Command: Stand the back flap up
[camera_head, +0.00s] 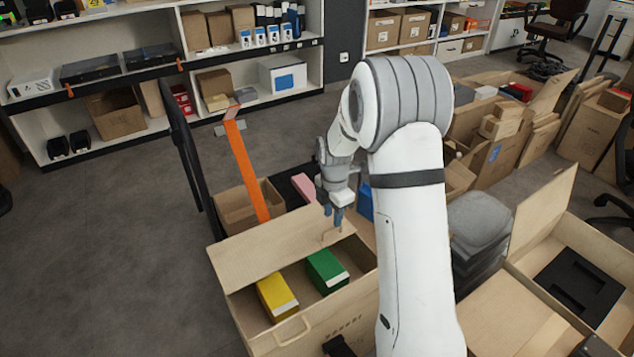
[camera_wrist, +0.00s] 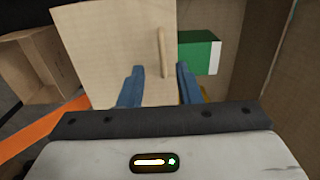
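The open carton (camera_head: 308,328) stands low in the middle of the head view, with a yellow box (camera_head: 276,297) and a green box (camera_head: 326,270) inside. Its back flap (camera_head: 265,248) is a broad tan panel on the carton's far side; its exact tilt is hard to tell. A thin tan handle (camera_head: 331,235) stands on the flap near its right end. My gripper (camera_head: 337,215) is just above that handle. In the wrist view my gripper (camera_wrist: 160,70) is open, with blue fingers apart. The handle (camera_wrist: 163,50) shows between the fingertips, without visible contact. The green box (camera_wrist: 198,55) is beyond the right finger.
An orange strip (camera_head: 243,165) rises from a small carton (camera_head: 238,208) behind the flap. Another open carton (camera_head: 600,230) with a black insert stands at the right, beside a grey stack (camera_head: 480,225). Shelves line the back wall. The floor at left is clear.

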